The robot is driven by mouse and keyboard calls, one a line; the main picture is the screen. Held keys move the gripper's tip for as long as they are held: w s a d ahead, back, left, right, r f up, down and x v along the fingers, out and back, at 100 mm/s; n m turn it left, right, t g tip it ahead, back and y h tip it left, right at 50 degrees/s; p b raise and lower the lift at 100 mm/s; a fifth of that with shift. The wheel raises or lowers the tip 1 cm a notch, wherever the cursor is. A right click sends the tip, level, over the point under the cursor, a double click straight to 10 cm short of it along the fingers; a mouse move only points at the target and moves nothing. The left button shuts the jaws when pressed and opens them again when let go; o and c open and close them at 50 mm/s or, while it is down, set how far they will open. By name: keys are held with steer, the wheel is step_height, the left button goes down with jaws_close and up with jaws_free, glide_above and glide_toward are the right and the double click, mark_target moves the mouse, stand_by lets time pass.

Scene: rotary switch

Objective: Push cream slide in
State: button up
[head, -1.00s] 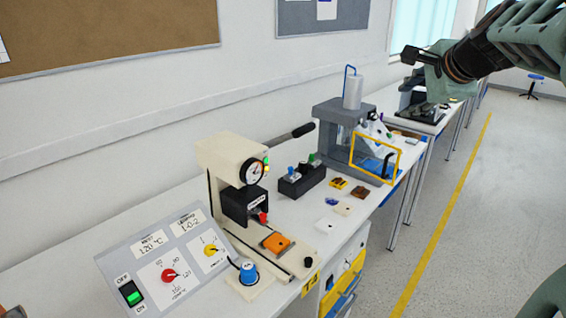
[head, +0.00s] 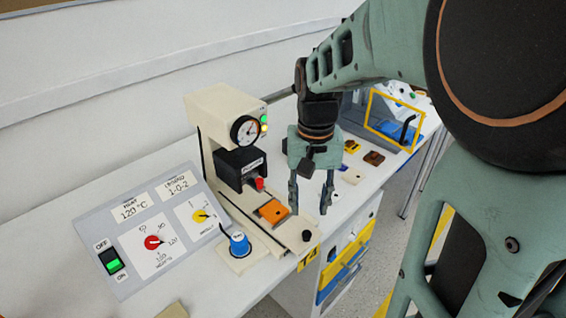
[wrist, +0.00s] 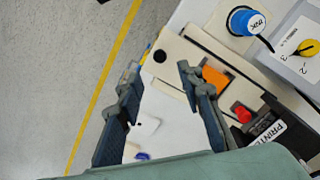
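The cream slide (head: 288,230) sticks out from the front of the cream press (head: 222,112). An orange piece (head: 272,211) lies on it, and a black knob (head: 306,236) is at its front end. My gripper (head: 309,208) points down with its fingers apart and empty, above and slightly behind the knob in the head view. In the wrist view, the slide's knob (wrist: 160,56) shows beyond the fingertips (wrist: 160,74), and the orange piece (wrist: 213,80) is partly behind the right finger. I cannot tell the exact height of the fingertips above the slide.
Left of the slide are a blue knob (head: 239,245) and a grey control panel (head: 155,230) with dials and a green-lit switch. A red tip (head: 259,183) hangs under the black press head. Small coloured pieces (head: 352,147) lie behind my gripper. The floor (wrist: 60,60) in front is clear.

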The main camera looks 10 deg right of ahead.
mark_target(307, 233)
step_height(307, 233, down, 9)
steer(key=shift+f+b, duration=0.1)
steer(key=shift+b, duration=0.6)
steer(key=shift+c, duration=0.3)
jaws_close()
